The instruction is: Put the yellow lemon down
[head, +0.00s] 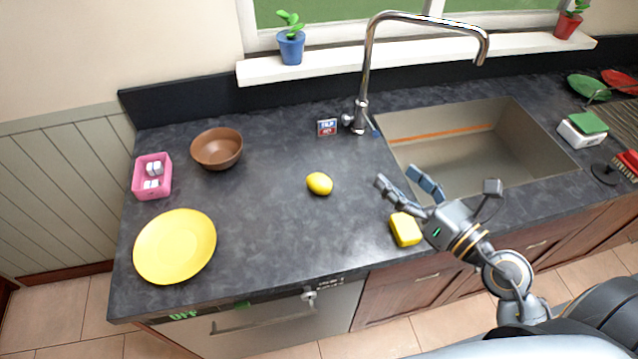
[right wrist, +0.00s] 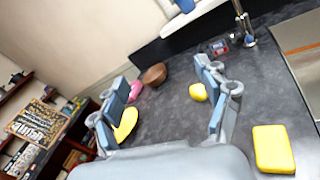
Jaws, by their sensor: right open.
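The yellow lemon (head: 319,184) lies on the dark countertop (head: 270,220), left of the sink. It also shows in the right wrist view (right wrist: 198,92), beyond the right finger. My right gripper (head: 405,184) is open and empty, above the counter by the sink's left edge and to the right of the lemon, apart from it. Its two spread fingers show in the right wrist view (right wrist: 165,105) with nothing held between them. My left gripper is not in view.
A yellow sponge (head: 405,229) lies just below my right gripper. A yellow plate (head: 175,246), a brown bowl (head: 217,149) and a pink container (head: 152,176) stand at left. The sink (head: 470,150) and tall faucet (head: 366,80) are behind. Counter around the lemon is clear.

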